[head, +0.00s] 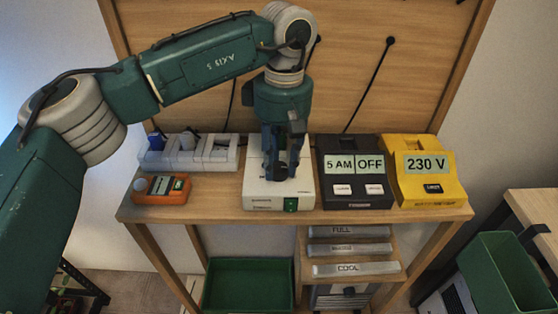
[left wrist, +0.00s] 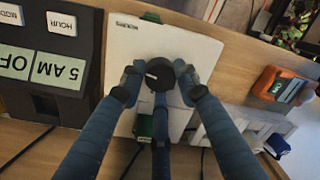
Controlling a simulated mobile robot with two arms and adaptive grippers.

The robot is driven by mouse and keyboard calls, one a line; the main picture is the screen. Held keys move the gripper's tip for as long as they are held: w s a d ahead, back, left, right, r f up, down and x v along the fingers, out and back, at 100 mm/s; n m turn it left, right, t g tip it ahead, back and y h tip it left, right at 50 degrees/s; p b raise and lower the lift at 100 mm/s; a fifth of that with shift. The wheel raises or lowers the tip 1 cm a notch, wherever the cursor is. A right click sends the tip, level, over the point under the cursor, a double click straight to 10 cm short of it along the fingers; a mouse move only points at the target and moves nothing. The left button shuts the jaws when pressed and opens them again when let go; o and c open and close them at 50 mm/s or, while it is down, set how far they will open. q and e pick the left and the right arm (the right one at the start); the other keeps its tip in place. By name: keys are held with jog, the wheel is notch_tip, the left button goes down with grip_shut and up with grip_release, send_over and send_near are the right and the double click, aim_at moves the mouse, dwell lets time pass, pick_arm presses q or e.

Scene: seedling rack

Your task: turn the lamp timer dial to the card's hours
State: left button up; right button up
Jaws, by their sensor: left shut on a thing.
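The round black dial (left wrist: 160,74) sits on top of a white box (head: 254,186), which also shows in the left wrist view (left wrist: 128,48). A pale mark shows on the dial's face. My left gripper (head: 282,168) points down over the box, its fingers shut on the dial from both sides. In the head view the fingers largely hide the dial. A green switch (head: 291,205) is on the box's front. A black timer unit (head: 355,195) to the right reads "5 AM" and "OFF". I cannot make out an hours card. My right gripper is not in view.
A yellow "230 V" unit (head: 424,183) stands right of the black unit. A power strip (head: 225,161) and an orange meter (head: 145,198) are at left. Below are labelled grey slats (head: 352,268) and a green tray (head: 248,263). A green bin (head: 503,270) is at right.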

aim_at(283, 165)
pick_arm(q)
jog(key=shift+d+r, duration=0.1)
jog(key=o, duration=1.2)
jog(key=shift+c, duration=0.2)
notch_tip(283, 165, up, 12)
jog(key=shift+w+d, duration=0.15)
jog(key=shift+d, duration=0.1)
